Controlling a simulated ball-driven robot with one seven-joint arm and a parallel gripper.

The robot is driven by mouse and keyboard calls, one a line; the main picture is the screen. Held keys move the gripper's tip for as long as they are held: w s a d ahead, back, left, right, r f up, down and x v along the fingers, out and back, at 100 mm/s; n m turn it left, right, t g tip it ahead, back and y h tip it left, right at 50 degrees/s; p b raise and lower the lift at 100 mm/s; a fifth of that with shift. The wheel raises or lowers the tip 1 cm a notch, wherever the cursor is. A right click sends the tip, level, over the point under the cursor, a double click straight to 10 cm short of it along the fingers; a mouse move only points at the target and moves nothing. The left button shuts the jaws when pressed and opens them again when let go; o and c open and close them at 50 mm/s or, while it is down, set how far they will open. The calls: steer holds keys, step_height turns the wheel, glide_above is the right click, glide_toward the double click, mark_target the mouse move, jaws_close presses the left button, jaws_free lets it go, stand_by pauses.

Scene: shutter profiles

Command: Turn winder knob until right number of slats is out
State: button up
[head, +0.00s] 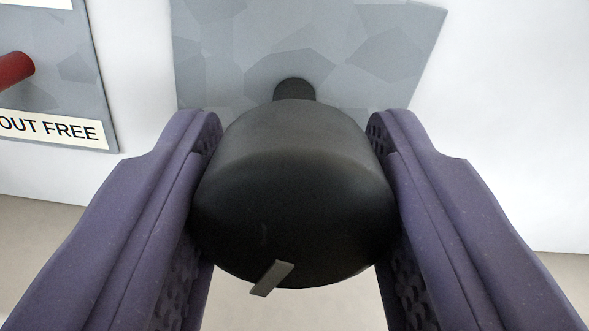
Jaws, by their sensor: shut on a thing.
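The black winder knob (293,180) fills the middle of the head view. It sits on a short dark shaft (294,89) that comes out of a grey patterned plate (300,45). A small grey marker (272,278) shows on the knob's near face, low and a little left of its middle, and it is slanted. My gripper (294,170) has one purple finger on each side of the knob and is shut on it. The textured pads touch its left and right sides. No slats are in view.
At the left, another grey panel (70,75) carries a red peg or handle (15,68) and a label (55,130) whose visible part reads "OUT FREE". The white wall (510,150) right of the plate is bare.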

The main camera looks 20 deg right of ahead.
steer(key=n+p, duration=0.1)
steer(key=p, duration=0.1)
steer(key=n+p, duration=0.2)
steer(key=p, duration=0.1)
steer(key=shift+r+n, duration=0.25)
steer(key=shift+n, duration=0.05)
steer(key=n+p, duration=0.4)
steer(key=n, duration=0.1)
steer(key=shift+s+f, duration=0.1)
steer(key=shift+f, duration=0.05)
steer(key=n+p, duration=0.3)
steer(key=n, duration=0.2)
steer(key=shift+n, duration=0.4)
steer(key=n+p, duration=0.2)
steer(key=n, duration=0.3)
steer(key=shift+n, duration=0.3)
steer(key=n+p, duration=0.1)
steer(key=n, duration=0.3)
steer(key=n+p, duration=0.1)
steer(key=n, duration=0.5)
steer(key=shift+p, duration=0.35)
steer(key=n+p, duration=0.1)
steer(key=n, duration=0.4)
steer(key=shift+n+p, duration=0.3)
steer(key=shift+n, duration=2.1)
